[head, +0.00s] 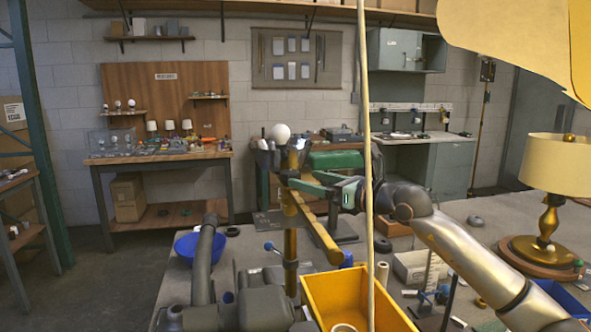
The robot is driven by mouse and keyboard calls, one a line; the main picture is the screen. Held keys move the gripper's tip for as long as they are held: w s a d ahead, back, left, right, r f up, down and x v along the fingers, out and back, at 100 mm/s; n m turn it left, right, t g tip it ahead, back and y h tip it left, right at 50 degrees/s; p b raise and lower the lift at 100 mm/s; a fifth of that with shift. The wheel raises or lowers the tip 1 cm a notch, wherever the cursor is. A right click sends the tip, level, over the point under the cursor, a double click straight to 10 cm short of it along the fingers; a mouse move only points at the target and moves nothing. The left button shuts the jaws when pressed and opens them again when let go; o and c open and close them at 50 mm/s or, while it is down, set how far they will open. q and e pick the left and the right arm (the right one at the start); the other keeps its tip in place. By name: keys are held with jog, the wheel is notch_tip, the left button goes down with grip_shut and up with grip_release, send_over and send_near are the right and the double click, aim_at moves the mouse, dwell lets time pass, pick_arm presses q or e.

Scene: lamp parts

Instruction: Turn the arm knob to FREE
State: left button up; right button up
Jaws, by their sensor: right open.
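A brass post (290,225) stands upright on the near table, with a dark clamp around its lower part. A brass bar (322,238) slants down to the right beside it. A dark, shiny head piece (298,146) sits at the top of the post. I cannot tell which part is the arm knob, and no FREE mark is readable. My right gripper (297,178), with green fingers, reaches in from the right and is open at the upper post. I cannot tell whether it touches the post. My left gripper is not in view.
A yellow bin (345,296) stands in front of the post. A blue bowl (198,247) is at left, and a small blue-ended lever (268,246) is beside the post. A brass lamp (547,215) stands at right. A thin pale cord (366,120) hangs before my right arm.

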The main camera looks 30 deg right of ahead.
aim_at(297, 177)
jog(key=x, duration=0.4)
jog(key=shift+p, duration=0.35)
jog(key=shift+w+a, duration=0.15)
jog(key=shift+w, duration=0.2)
grip_shut()
